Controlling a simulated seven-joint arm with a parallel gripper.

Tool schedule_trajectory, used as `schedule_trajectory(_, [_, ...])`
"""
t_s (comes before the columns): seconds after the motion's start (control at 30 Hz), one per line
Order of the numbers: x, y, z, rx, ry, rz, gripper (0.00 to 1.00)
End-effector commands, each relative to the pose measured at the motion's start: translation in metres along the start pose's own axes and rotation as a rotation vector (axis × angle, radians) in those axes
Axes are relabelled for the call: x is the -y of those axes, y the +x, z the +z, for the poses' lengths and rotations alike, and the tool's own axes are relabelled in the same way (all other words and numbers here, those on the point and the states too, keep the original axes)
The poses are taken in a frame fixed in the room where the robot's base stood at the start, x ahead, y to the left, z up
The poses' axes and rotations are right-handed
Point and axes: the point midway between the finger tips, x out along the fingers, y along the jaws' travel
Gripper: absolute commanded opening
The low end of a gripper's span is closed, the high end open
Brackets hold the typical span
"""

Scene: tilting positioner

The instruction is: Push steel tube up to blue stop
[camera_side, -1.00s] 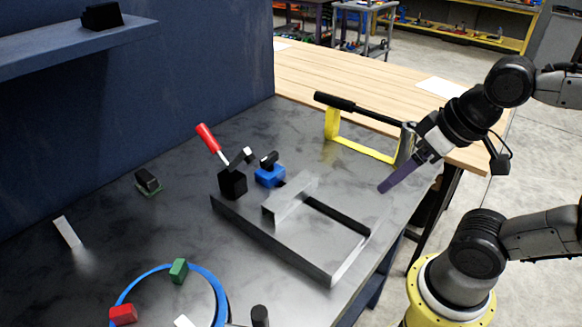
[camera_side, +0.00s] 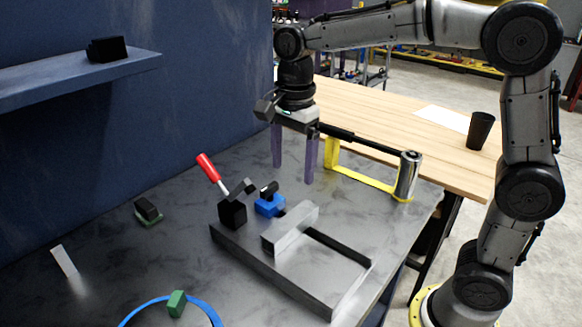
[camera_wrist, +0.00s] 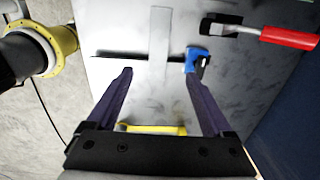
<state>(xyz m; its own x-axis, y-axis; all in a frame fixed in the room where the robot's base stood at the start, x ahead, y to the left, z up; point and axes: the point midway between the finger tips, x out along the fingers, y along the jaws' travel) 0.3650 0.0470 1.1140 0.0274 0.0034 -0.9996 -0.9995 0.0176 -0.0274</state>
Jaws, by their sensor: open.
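My gripper (camera_side: 294,174) has two purple fingers spread apart and empty. It hangs above the table, behind the blue stop in the side view. Its fingertips (camera_wrist: 160,75) flank the tube's near end in the wrist view.
A red-handled clamp (camera_side: 208,170) stands left of the stop. A yellow-framed tool (camera_side: 362,178) and a silver cylinder (camera_side: 407,176) stand to the right of my gripper.

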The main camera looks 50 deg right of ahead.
Motion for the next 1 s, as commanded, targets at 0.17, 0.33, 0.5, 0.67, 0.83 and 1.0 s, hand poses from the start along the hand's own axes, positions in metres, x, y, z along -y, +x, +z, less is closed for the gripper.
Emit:
schedule_trajectory(0.17, [0.001,0.016,0.004,-0.004,-0.012,0.032,0.85])
schedule_trajectory(0.33, [-0.001,0.036,0.004,-0.005,-0.012,0.033,0.85])
schedule_trajectory(0.5, [-0.002,0.066,0.003,-0.005,-0.012,0.033,0.85])
schedule_trajectory(0.67, [-0.003,0.095,0.003,-0.005,-0.012,0.033,0.85])
schedule_trajectory(0.83, [-0.003,0.123,0.003,-0.005,-0.012,0.033,0.85])
schedule_trajectory(1.0, [-0.003,0.141,0.003,-0.004,-0.012,0.030,0.85])
